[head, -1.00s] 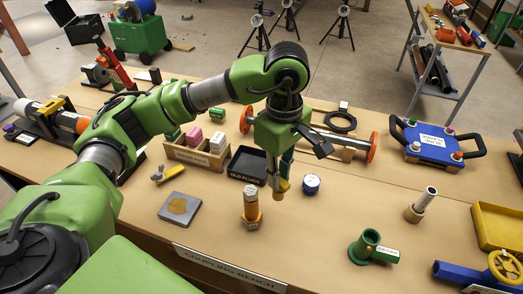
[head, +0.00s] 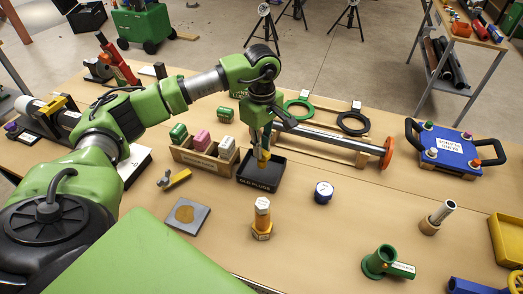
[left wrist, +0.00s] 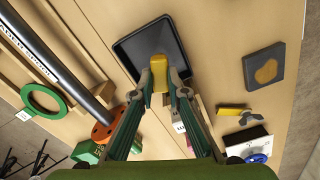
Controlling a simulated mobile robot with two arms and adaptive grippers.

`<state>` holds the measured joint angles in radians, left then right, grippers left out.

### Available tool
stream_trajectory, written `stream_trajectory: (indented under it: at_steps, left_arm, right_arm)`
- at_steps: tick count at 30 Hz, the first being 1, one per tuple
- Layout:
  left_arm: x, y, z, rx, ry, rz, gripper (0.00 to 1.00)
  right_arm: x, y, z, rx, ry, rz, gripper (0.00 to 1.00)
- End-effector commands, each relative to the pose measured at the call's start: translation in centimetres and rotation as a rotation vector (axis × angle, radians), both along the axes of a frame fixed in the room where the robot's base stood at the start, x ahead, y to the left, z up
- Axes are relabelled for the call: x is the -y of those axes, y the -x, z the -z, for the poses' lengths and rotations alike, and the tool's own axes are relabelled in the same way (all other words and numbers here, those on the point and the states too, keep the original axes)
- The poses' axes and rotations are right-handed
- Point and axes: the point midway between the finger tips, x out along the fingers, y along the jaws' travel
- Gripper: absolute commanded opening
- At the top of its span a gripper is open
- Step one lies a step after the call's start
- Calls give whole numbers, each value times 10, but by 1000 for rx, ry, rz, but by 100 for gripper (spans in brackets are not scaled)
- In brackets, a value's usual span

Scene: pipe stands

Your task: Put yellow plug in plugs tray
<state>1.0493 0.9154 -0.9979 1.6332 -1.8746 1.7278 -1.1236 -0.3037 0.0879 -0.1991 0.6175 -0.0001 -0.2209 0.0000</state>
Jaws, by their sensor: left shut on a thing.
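The yellow plug (head: 262,159) is held between the fingertips of my left gripper (head: 263,148). In the left wrist view the gripper (left wrist: 159,88) is shut on the plug (left wrist: 158,66), whose tip shows against the tray floor (left wrist: 146,44). The tray looks otherwise empty, though the plug hides part of it. I cannot tell whether the plug touches the tray. My right gripper is not in view.
A wooden box (head: 203,161) with green, pink and white blocks stands just left of the tray. A grey pipe (head: 332,137) with an orange flange lies behind to the right.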

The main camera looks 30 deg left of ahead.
Motion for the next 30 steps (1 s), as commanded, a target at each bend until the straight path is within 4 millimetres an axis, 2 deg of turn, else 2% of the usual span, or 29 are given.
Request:
stream_trajectory:
  at_steps: [8,14,26,27,28,30]
  left_arm:
    - [-11,-13,22,-2,0,-1,0]
    - [-9,-13,46,-1,1,1,0]
    - [-9,-13,55,1,0,1,0]
    - [-9,-13,53,2,0,1,22]
    - [-9,-13,53,2,0,1,30]
    - [-9,-13,53,1,0,1,31]
  right_arm:
    - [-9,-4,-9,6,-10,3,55]
    - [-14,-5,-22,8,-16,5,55]
    - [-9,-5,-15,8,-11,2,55]
    - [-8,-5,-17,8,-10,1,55]
    - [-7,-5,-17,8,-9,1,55]
    - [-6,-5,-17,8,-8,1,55]
